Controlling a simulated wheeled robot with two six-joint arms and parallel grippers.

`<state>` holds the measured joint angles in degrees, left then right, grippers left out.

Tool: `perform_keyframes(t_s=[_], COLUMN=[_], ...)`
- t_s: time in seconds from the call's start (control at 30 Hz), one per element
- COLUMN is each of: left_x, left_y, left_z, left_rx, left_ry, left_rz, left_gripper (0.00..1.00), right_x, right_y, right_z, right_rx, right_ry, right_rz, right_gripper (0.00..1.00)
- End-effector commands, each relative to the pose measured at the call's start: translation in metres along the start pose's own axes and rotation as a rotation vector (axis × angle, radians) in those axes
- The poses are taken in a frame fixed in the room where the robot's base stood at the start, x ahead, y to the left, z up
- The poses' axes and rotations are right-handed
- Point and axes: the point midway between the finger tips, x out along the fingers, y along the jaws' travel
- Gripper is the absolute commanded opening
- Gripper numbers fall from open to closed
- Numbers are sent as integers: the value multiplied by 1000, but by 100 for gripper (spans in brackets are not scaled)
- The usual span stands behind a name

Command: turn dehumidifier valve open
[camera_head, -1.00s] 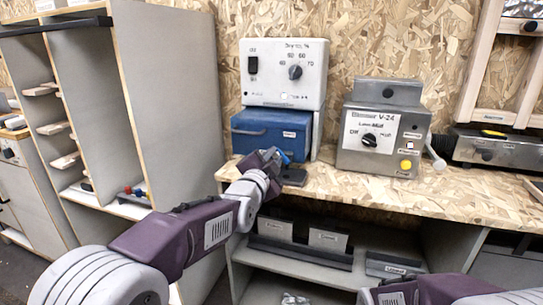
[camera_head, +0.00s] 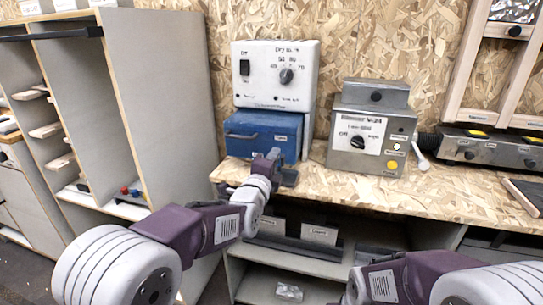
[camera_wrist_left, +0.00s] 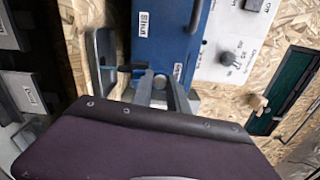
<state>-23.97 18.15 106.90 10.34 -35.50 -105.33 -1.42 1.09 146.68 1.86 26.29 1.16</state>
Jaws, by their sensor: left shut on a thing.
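The dehumidifier has a white control box (camera_head: 274,75) with a switch and dial, above a blue tank (camera_head: 262,128) with a dark handle, at the back left of the bench. A small dark grey base (camera_head: 289,177) stands in front of the tank's right part. My left gripper (camera_head: 273,158) is in front of the tank, beside this base. In the left wrist view, its fingers (camera_wrist_left: 163,88) are shut on a small part that looks like the valve lever, mostly hidden between them. The blue tank (camera_wrist_left: 165,40) there carries a "Shut" label. My right gripper is out of view.
A grey metal machine (camera_head: 372,130) with a dial stands to the right on the wooden bench (camera_head: 345,187). Another metal unit (camera_head: 490,148) is at the far right. A grey cabinet (camera_head: 155,90) is at the left. Shelves are below the bench.

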Motion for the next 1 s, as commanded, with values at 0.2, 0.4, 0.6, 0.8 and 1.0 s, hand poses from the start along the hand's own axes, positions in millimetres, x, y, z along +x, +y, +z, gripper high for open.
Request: perform_keyframes(t_s=[0.2, 0.4, 0.6, 0.8, 1.0], left_x=[0, 0, 0, 0, 0], left_y=[0, 0, 1, 0, 0], left_z=[-2, -2, -2, -2, -2], left_rx=[44, 55, 55, 54, 53], left_ry=[1, 1, 1, 1, 1], left_rz=[1, 1, 1, 1, 0], left_gripper=[0, 0, 0, 42, 42], right_x=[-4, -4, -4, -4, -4], right_y=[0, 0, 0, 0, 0], right_z=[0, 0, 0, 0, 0], right_rx=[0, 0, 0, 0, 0], right_ry=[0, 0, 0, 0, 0], right_rz=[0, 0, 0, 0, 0], right_gripper=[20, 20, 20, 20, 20])
